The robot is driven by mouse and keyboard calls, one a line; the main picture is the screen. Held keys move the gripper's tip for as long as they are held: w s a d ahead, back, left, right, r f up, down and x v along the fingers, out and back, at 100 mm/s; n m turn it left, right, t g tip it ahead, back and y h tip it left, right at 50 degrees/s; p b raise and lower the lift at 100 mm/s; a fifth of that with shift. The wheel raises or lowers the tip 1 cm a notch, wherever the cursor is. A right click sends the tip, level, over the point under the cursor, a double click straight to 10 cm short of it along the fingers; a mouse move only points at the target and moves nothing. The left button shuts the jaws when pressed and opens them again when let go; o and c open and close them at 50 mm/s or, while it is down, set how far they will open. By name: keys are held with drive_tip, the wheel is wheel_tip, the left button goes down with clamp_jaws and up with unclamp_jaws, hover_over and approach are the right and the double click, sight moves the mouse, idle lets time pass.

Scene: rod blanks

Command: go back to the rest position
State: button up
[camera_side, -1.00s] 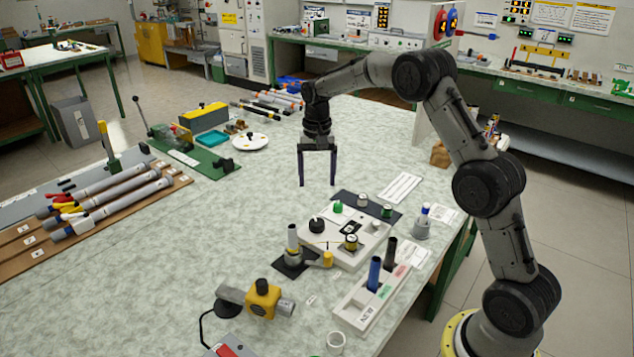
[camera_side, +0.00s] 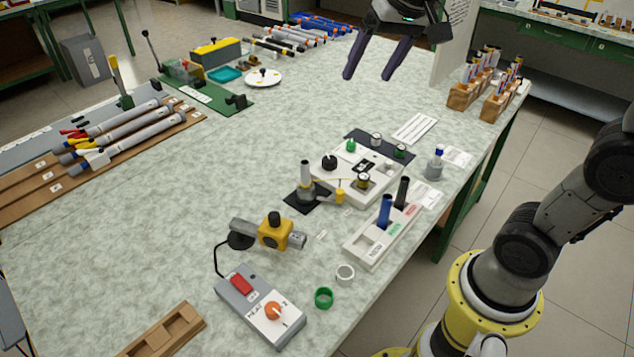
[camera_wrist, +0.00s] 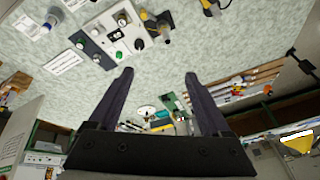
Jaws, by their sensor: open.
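My gripper (camera_side: 378,62) is open and empty at the top of the side view, raised above the far part of the table (camera_side: 300,130). Its two dark fingers are well apart with nothing between them. In the wrist view my gripper (camera_wrist: 160,80) also shows spread fingers, with the table and its tools beyond. The upper part of my arm above the gripper is cut off by the side view's top edge.
A white control panel (camera_side: 345,185), a tray with a blue rod and a dark rod (camera_side: 360,245), and a yellow clamp (camera_side: 275,233) stand at mid table. Wooden racks (camera_side: 465,95) hold rods at the back right. Grey rods (camera_side: 125,130) lie at left. The table's middle left is clear.

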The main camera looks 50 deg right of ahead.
drive_tip(key=s+a+f+n, duration=0.1)
drive_tip(key=s+f+n, duration=0.2)
drive_tip(key=s, duration=0.5)
drive_tip(key=s+a+f+n+t, duration=0.1)
drive_tip(key=s+a+f+n, duration=0.1)
drive_tip(key=s+f, duration=0.4)
drive_tip(key=s+n, duration=0.1)
drive_tip(key=s, duration=0.2)
idle(1.1)
